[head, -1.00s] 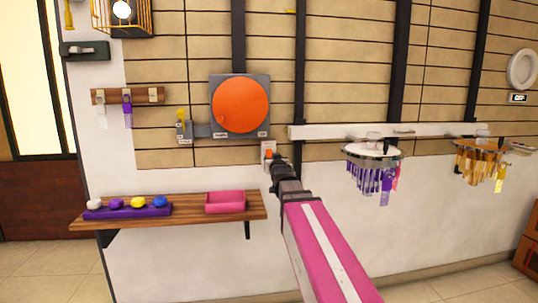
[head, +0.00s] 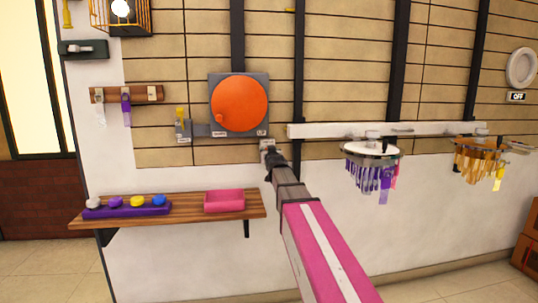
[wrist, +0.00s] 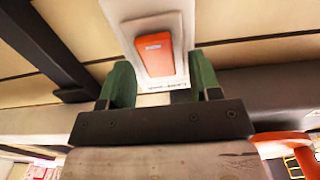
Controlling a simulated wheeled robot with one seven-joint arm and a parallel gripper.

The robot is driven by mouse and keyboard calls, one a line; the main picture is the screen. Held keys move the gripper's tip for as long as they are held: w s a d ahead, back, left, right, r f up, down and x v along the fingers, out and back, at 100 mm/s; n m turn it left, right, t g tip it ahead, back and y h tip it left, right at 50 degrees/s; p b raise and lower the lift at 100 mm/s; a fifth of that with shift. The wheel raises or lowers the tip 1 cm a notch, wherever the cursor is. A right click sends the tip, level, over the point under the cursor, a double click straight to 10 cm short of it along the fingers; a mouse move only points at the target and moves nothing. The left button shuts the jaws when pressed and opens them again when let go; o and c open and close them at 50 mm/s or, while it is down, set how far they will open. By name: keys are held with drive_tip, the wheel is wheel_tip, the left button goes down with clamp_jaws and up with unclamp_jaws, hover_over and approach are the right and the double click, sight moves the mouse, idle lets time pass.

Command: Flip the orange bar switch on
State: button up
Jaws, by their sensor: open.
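The orange bar switch (wrist: 155,55) sits on a white wall plate (wrist: 178,25) in the wrist view. In the head view only a bit of the white plate (head: 267,144) shows, and my gripper hides the orange bar. My gripper (wrist: 160,85) is open, with its two green fingers apart, one on each side of the bar's lower end. In the head view my gripper (head: 270,158) is right in front of the plate. I cannot tell whether it touches the bar.
A wooden shelf (head: 250,208) with a pink tray (head: 224,208) is below left.

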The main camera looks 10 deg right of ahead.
drive_tip(key=c, duration=0.9)
drive_tip(key=shift+s+f+t, duration=0.1)
drive_tip(key=shift+f+t, duration=0.1)
drive_tip(key=shift+t, duration=0.75)
drive_tip(key=shift+f+t, duration=0.2)
drive_tip(key=shift+t, duration=0.75)
drive_tip(key=o, duration=0.9)
drive_tip(key=v, duration=1.1)
